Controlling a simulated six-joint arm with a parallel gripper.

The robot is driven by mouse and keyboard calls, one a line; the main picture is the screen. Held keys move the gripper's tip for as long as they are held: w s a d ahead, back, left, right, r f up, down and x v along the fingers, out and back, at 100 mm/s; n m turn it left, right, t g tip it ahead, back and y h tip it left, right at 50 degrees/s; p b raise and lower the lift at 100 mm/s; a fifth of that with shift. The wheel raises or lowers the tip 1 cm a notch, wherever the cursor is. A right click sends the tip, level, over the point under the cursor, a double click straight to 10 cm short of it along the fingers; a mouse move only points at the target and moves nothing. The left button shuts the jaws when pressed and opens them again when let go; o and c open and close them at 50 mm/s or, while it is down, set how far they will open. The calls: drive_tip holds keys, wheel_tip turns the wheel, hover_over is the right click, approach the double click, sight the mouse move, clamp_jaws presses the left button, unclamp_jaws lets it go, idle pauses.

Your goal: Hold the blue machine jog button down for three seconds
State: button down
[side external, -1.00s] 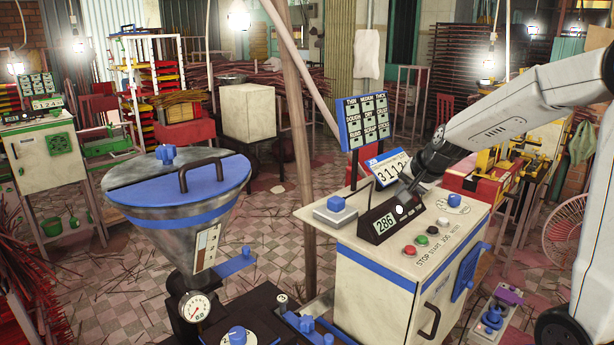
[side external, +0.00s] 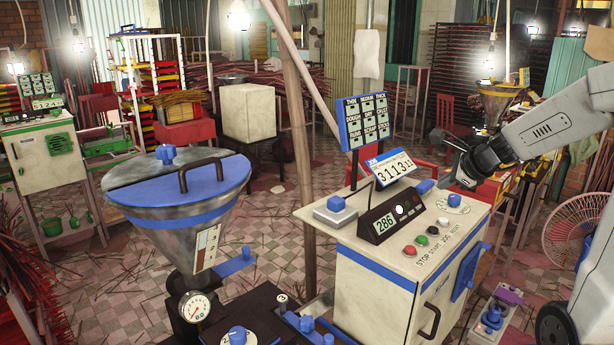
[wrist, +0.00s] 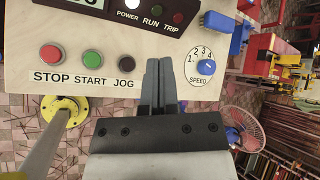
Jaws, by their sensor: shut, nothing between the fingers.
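The blue-trimmed machine's cabinet (side external: 385,280) stands right of centre in the side external view. The jog button (wrist: 124,61) is a dark grey round button above the word JOG. It is a small grey button in the side external view (side external: 433,230), right of the green start button. My gripper (wrist: 159,64) is shut and empty. In the wrist view its fingertips lie just right of the jog button, left of the speed dial. In the side external view my gripper (side external: 447,184) is above the cabinet's far right corner, apart from the buttons.
The red stop button (wrist: 50,56) and green start button (wrist: 92,60) sit left of the jog button. The speed dial (wrist: 204,66) is to its right. A display box (side external: 390,218) reads 286 behind the buttons. A blue-lidded hopper (side external: 180,180) stands left.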

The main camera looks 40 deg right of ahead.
sight(437, 230)
drive_tip(key=shift+f, duration=0.2)
drive_tip(key=shift+f, duration=4.2)
drive_tip(key=shift+f, duration=0.95)
idle(2.6)
